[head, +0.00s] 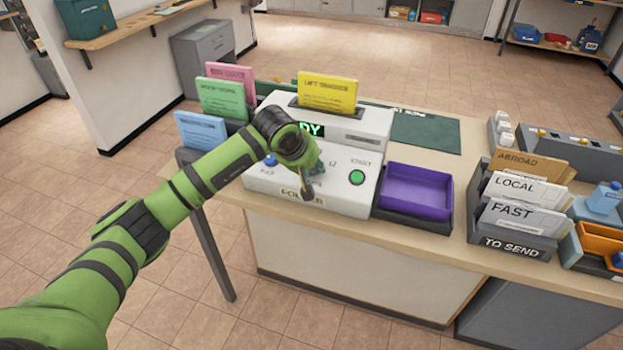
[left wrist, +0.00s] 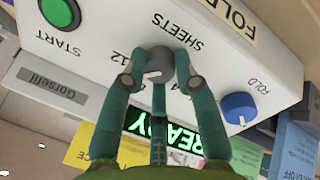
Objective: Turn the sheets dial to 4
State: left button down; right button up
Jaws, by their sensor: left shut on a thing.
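The folder machine (head: 342,195) stands on the counter, with a yellow sheet stack (head: 327,90) in its top. The grey sheets dial (left wrist: 160,66) is on its front panel, under the word SHEETS in the upside-down left wrist view. My left gripper (left wrist: 160,62) is shut on the dial, with its green fingers on either side of it. A pale mark shows on the dial, but I cannot tell which number it points to. A 12 and a 4 show beside the dial. In the head view my left gripper (head: 309,180) hides the dial. My right gripper is out of view.
A blue fold knob (left wrist: 238,107) and a green start button (left wrist: 60,13) flank the dial. The green display (left wrist: 160,130) reads READY. A purple tray (head: 417,190) stands right of the machine, and colored paper holders (head: 222,98) stand left.

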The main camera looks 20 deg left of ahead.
pick_arm(q)
jog(key=n+b, duration=0.8)
jog(key=n+t+b, duration=0.1)
jog(key=n+b, duration=0.3)
jog(key=shift+s+d+f+y, duration=0.1)
jog(key=shift+f+y, duration=0.2)
jog(key=shift+f, duration=0.05)
jog(key=shift+n+b, duration=0.5)
jog(key=shift+b, duration=0.15)
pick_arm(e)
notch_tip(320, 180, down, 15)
pick_arm(q)
jog(key=n+b, duration=0.4)
jog(key=n, duration=0.2)
jog(key=shift+d+r+y, duration=0.1)
jog(key=shift+y, duration=0.3)
jog(key=shift+n+b, duration=0.6)
jog(key=shift+n, duration=0.2)
jog(key=shift+r+n, duration=0.1)
jog(key=shift+n, duration=0.2)
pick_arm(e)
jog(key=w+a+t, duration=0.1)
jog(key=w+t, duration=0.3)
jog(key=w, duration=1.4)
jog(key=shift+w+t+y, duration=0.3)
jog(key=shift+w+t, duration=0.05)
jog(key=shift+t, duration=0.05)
